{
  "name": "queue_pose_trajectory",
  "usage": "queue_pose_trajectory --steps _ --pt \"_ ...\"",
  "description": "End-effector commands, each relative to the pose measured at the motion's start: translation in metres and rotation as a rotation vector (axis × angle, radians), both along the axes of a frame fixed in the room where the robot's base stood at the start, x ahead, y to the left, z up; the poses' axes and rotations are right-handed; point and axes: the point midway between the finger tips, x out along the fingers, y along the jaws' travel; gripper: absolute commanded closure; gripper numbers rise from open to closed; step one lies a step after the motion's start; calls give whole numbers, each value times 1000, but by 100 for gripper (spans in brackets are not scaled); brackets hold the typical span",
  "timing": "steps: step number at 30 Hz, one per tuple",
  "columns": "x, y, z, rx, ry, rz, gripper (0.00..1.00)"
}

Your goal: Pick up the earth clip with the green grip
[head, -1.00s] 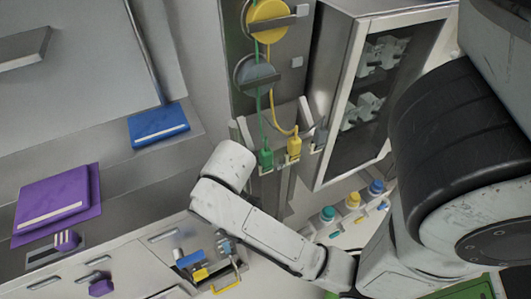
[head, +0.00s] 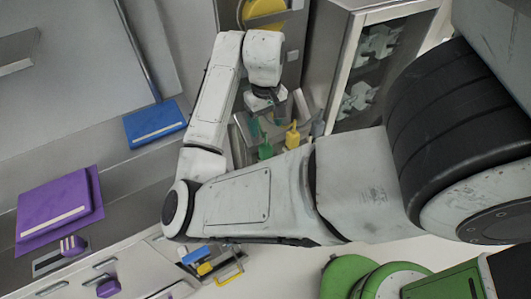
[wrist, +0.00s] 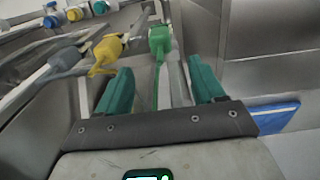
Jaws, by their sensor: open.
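The earth clip with the green grip (head: 265,149) hangs in a holder on the metal cabinet in the head view. In the wrist view the green grip (wrist: 159,40) is ahead of my gripper (wrist: 159,85), a little beyond the fingertips and roughly between their lines. A green cable runs from the grip down between the fingers. My gripper (head: 262,108) has teal fingers, spread open and empty. In the head view it is just above the clip, and my arm hides part of the holder and cables.
A yellow-gripped clip (head: 292,135) hangs just right of the green one; it also shows in the wrist view (wrist: 107,48). A grey clip (wrist: 65,58) is beyond it. A glass-fronted cabinet (head: 338,70) stands to the right. A blue binder (head: 156,122) lies left.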

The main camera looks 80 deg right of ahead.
Motion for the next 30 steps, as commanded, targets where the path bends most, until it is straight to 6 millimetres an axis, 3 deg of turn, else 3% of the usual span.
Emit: queue_pose_trajectory --steps 9,17,25,30 --pt "0 3 -43 19 -1 1 32" --pt "0 2 -61 18 -1 -3 32" --pt "1 -2 -98 18 -1 -1 32" --pt "1 -3 -108 16 -2 -3 32"
